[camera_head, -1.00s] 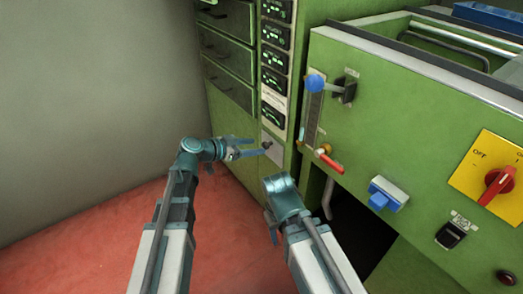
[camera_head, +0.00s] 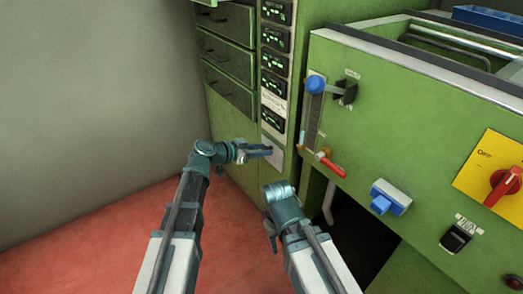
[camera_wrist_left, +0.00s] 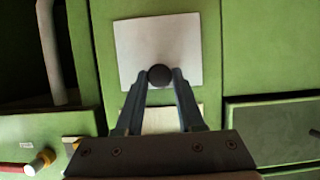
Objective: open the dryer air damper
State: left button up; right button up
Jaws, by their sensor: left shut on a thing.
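A small round black knob (camera_wrist_left: 160,75) sticks out from a pale square plate (camera_wrist_left: 190,40) on the green cabinet in the left wrist view. My left gripper (camera_wrist_left: 160,83) has its two fingers closed on the sides of the knob. In the head view my left gripper (camera_head: 266,152) reaches in from the left to the plate (camera_head: 270,144), low on the cabinet front, and hides the knob. My right arm shows at the lower middle of the head view, but its fingertips are not seen.
Drawers (camera_head: 227,55) and several black displays (camera_head: 273,85) are above the plate. To the right, a green machine carries a red-handled valve (camera_head: 331,167), a blue knob (camera_head: 314,85), a blue switch (camera_head: 388,199) and a red rotary switch (camera_head: 503,184). The red floor is clear.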

pick_arm(q)
grip_shut()
dwell(0.8)
jog(key=shift+r+p, duration=0.45)
jog(key=shift+p, duration=0.05)
jog(key=shift+f, duration=0.1)
jog(key=o, duration=0.9)
grip_release()
jog(key=p+v, duration=0.5)
jog(key=v, duration=0.9)
jog(key=shift+f, duration=0.15)
